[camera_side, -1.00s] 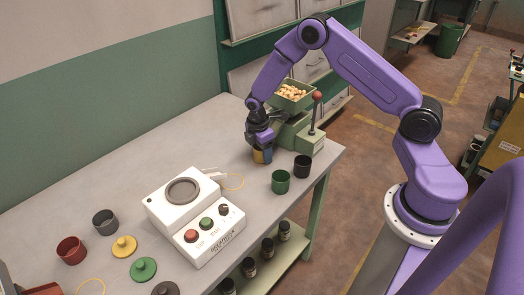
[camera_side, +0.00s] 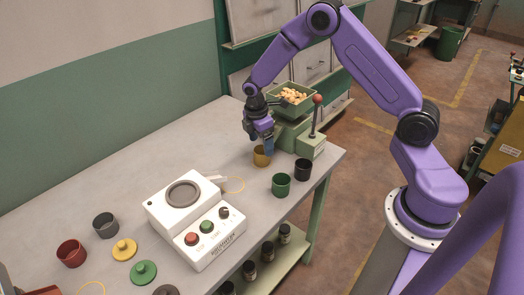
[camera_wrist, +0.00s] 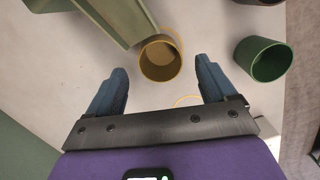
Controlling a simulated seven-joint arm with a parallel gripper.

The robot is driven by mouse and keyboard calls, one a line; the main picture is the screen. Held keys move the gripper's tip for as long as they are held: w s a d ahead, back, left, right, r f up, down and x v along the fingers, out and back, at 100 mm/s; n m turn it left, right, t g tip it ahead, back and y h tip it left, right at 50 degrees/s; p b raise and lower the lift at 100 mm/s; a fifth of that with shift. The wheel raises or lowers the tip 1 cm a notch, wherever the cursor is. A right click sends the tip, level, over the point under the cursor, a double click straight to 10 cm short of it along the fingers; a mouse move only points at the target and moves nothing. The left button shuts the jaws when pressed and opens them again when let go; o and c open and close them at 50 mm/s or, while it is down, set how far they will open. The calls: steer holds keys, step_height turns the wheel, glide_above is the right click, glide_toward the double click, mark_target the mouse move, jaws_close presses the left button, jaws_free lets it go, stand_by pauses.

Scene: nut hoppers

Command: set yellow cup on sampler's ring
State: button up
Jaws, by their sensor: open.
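The yellow cup (camera_side: 261,157) stands upright on the table beside the green hopper's base. In the wrist view the yellow cup (camera_wrist: 160,60) looks empty and lies ahead of the fingers, between their lines. My gripper (camera_side: 262,143) is open and empty, just above the cup. Its two blue fingers (camera_wrist: 162,85) are spread wide and do not touch it. The sampler (camera_side: 195,215) is a white box with a grey ring (camera_side: 183,193) on top and several buttons in front. The ring is empty.
The green hopper (camera_side: 292,98) with nuts and a red-knobbed lever (camera_side: 317,112) stands behind the cup. A green cup (camera_side: 281,184) and a black cup (camera_side: 302,168) are to the right. A red cup (camera_side: 71,252), a grey cup (camera_side: 106,225) and coloured lids (camera_side: 124,249) lie at left.

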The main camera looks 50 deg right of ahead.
step_height(320, 180, up, 6)
steer(key=s+a+r+m, duration=0.1)
steer(key=s+a+r, duration=0.45)
steer(key=s, duration=0.25)
steer(key=s+a+r, duration=0.4)
steer(key=s+a, duration=0.2)
steer(key=s, duration=0.2)
steer(key=s+d+r+m+y, duration=0.1)
steer(key=s+r, duration=0.1)
steer(key=s, duration=1.4)
steer(key=shift+s+d+y, duration=0.25)
steer(key=shift+s+y, duration=0.15)
